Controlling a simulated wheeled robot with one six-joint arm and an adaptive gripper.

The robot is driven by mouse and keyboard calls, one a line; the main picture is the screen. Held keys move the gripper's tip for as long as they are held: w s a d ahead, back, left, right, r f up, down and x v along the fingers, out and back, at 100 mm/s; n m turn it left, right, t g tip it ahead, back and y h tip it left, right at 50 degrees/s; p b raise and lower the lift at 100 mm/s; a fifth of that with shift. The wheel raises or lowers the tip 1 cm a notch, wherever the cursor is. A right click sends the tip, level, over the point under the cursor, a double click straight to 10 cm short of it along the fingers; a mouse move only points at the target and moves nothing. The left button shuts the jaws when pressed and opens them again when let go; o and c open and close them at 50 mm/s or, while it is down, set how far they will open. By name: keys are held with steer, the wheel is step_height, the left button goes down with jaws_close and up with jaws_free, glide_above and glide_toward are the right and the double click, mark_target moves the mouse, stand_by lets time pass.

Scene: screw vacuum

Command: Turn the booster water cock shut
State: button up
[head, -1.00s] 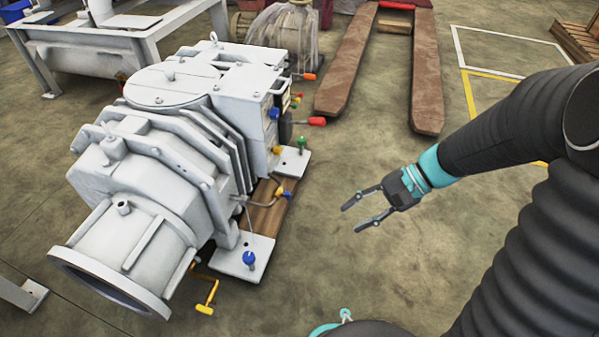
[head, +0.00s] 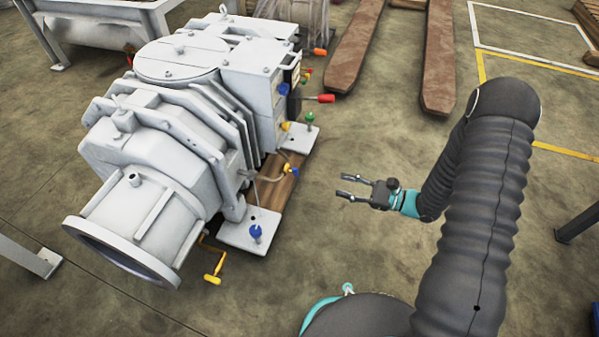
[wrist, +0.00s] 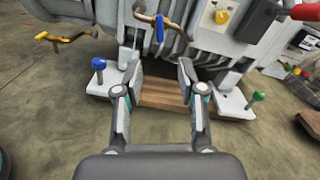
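The white vacuum machine (head: 160,140) stands on the floor at the left of the head view. A small cock with a blue handle (head: 291,170) sits on a bent pipe low on its near right side, between the two foot plates. In the wrist view this blue handle (wrist: 160,28) hangs down from a brass-coloured pipe at top centre. Which fitting is the booster water cock is not labelled. My gripper (head: 345,185) is open and empty, to the right of the cock and pointing at the machine. The wrist view shows its fingers (wrist: 160,72) spread, apart from the handle.
A blue knob (head: 256,233) and a green knob (head: 310,118) stand on the foot plates. A yellow crank (head: 214,272) sticks out at the front. A red-tipped lever (head: 325,98) juts right. Brown pallet forks (head: 355,50) lie behind. Floor around my gripper is clear.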

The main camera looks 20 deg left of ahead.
mark_target(298, 173)
steer(key=a, duration=0.9)
steer(key=w+a, duration=0.1)
steer(key=a, duration=0.3)
steer(key=shift+a+b, duration=0.35)
steer(key=shift+b, duration=0.05)
jaws_close()
